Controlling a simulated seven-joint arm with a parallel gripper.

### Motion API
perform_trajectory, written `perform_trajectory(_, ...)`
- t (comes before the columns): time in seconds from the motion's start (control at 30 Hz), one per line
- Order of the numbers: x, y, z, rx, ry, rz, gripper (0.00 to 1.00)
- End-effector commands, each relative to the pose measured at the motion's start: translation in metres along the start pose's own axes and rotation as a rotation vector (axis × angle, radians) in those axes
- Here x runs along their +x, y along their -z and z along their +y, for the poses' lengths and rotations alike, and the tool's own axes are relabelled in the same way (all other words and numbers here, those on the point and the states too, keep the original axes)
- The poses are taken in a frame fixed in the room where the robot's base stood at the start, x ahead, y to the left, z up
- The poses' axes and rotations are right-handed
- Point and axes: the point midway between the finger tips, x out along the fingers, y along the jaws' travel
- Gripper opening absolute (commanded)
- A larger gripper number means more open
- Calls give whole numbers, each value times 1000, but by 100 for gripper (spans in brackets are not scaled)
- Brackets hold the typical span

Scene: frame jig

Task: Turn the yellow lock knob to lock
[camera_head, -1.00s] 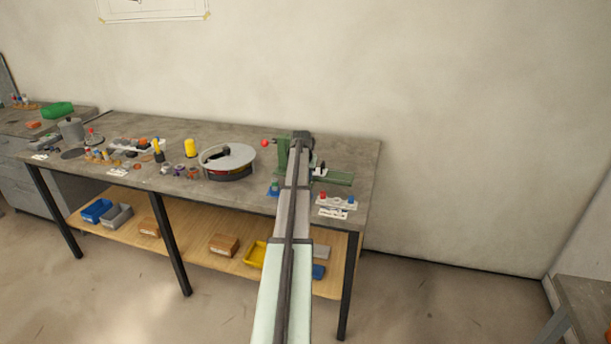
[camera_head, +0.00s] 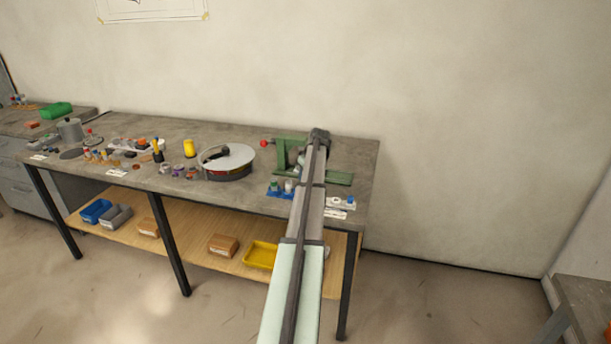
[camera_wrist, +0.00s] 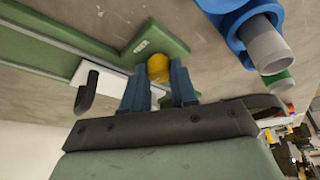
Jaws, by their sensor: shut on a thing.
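The yellow lock knob (camera_wrist: 158,67) shows in the wrist view, between the two blue fingers of my gripper (camera_wrist: 157,80). The fingers are shut on it from both sides and cover part of it. The knob sits by the corner of a green plate (camera_wrist: 158,43) of the jig. In the head view the green jig (camera_head: 290,143) stands at the right end of the workbench. My arm hides the knob and my fingers there. The knob's turn angle cannot be told.
In the wrist view, a black hook-shaped handle (camera_wrist: 88,92) stands left of my fingers, and a blue holder with grey cylinders (camera_wrist: 266,45) is at the right.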

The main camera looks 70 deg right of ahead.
Motion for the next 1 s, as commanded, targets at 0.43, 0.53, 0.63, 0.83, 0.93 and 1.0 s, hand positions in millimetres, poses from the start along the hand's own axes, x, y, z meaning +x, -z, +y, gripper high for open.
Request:
perform_trajectory(0.43, 0, 0, 0, -113, 47, -2, 0)
perform_trajectory(0.53, 0, 0, 0, -118, 48, -2, 0)
perform_trajectory(0.63, 0, 0, 0, -118, 48, -2, 0)
perform_trajectory(0.83, 0, 0, 0, -117, 48, -2, 0)
perform_trajectory(0.93, 0, 0, 0, -117, 48, -1, 37)
perform_trajectory(1.0, 0, 0, 0, -117, 48, -1, 43)
